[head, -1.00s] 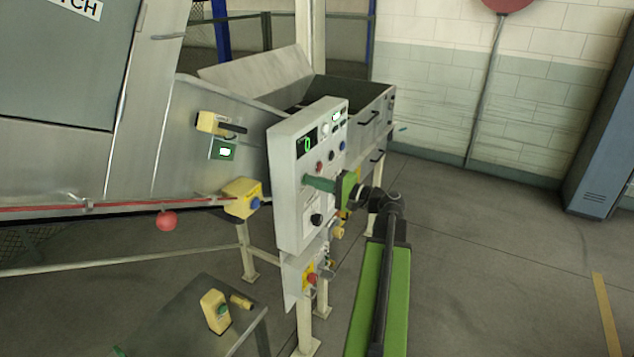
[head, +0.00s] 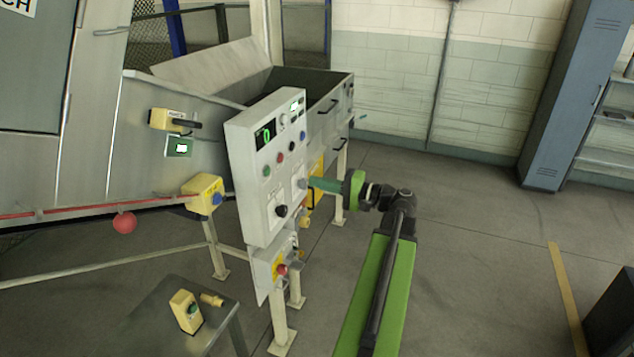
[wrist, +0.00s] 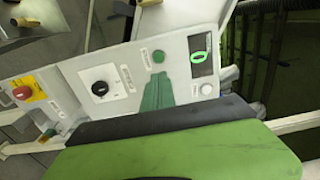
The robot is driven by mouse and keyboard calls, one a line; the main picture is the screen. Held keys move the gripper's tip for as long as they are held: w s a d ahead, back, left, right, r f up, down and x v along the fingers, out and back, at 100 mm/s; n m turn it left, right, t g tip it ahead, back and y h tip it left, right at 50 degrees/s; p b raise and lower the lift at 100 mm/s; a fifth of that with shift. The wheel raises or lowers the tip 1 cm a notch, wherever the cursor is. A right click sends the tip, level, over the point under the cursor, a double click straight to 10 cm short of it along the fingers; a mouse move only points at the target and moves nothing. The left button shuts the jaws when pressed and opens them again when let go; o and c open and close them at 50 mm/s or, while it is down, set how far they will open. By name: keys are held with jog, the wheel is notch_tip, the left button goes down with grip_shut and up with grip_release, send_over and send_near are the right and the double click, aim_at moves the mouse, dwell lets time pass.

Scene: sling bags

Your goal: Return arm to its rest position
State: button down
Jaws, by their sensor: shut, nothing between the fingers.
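My gripper (head: 313,183) is at the end of my green and black arm. Its green fingers are shut with nothing between them. In the head view they point left, at the right edge of the pale control panel (head: 240,160). I cannot tell how large the gap to the panel is. In the wrist view the shut fingers (wrist: 157,92) show in front of the panel face, between a black rotary knob (wrist: 100,88) and a display with a green zero (wrist: 201,57).
A red emergency button (head: 281,270) sits below the panel. A steel table (head: 160,315) with a yellow button box (head: 186,311) stands at lower left. A blue-grey locker (head: 568,90) stands at the back right. Open floor lies right of my arm.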

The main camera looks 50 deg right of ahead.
dwell(0.5)
jog(key=w+a+f+n+g+y+b, duration=0.1)
jog(key=w+a+f+n+g, duration=0.15)
jog(key=w+a+f, duration=0.45)
jog(key=w+a+f+n+g+y+b, duration=0.1)
jog(key=w+a+f+n+g, duration=0.2)
jog(key=a, duration=0.6)
jog(key=w+a+f+n+g+y+b, duration=0.1)
jog(key=w+a+f+g, duration=0.3)
jog(key=a+f, duration=0.35)
jog(key=a+f+n+g+h+b, duration=0.1)
jog(key=a+f, duration=0.3)
jog(key=a, duration=0.4)
jog(key=a+f+n+g+h+b, duration=0.1)
jog(key=a+f+n+g+h, duration=0.3)
jog(key=a, duration=0.5)
jog(key=s+a+f+n+g+h+b, duration=0.1)
jog(key=a+f+n+g+h, duration=0.1)
jog(key=a+f, duration=0.3)
jog(key=a+n+g, duration=0.1)
jog(key=a, duration=0.2)
jog(key=shift+a+h+b, duration=0.3)
jog(key=shift+a, duration=0.05)
